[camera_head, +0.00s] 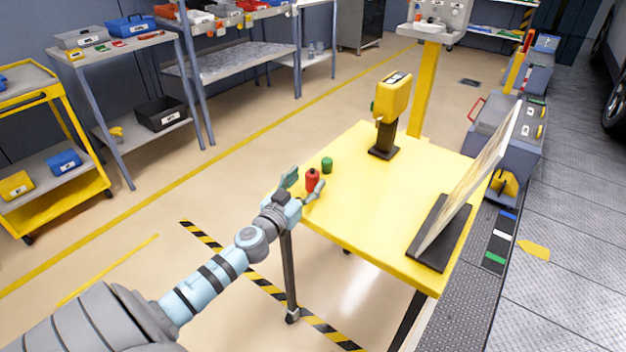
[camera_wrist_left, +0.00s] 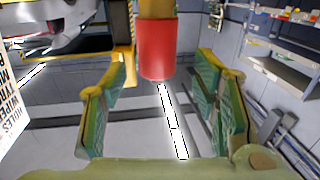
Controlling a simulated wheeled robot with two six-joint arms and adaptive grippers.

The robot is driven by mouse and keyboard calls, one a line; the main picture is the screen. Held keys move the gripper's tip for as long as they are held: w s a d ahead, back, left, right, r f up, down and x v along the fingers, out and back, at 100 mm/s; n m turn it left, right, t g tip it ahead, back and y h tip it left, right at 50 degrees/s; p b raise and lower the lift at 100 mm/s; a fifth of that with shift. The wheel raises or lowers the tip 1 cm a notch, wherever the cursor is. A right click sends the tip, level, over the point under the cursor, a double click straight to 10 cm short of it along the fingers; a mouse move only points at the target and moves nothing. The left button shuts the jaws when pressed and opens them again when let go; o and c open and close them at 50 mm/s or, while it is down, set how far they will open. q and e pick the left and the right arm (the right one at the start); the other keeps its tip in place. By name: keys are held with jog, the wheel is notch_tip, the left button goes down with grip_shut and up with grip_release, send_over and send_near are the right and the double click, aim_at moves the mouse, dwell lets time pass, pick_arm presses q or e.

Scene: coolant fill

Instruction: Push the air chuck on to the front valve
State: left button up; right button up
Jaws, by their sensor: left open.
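I cannot make out an air chuck or a front valve in either view. My left gripper (camera_head: 303,184) is open at the near left edge of the yellow table (camera_head: 365,215). Its two fingers stand on either side of a small red bottle-like cylinder (camera_head: 312,177). In the left wrist view the red cylinder (camera_wrist_left: 163,50) is between and beyond the open fingers of the left gripper (camera_wrist_left: 163,85). I see no clear contact. My right gripper is not in view.
A green cylinder (camera_head: 327,165) stands just behind the red one. A yellow device on a black stand (camera_head: 389,110) is at the back of the table. A tilted panel (camera_head: 470,180) on a black base stands at the right. The table's middle is clear.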

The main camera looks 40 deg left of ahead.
aim_at(309, 179)
pick_arm(q)
jog(key=w, duration=0.3)
jog(key=shift+w+a+f, duration=0.15)
jog(key=shift+w+f, duration=0.05)
jog(key=shift+w, duration=0.1)
jog(key=shift+s, duration=0.1)
grip_shut()
jog(key=shift+r, duration=0.15)
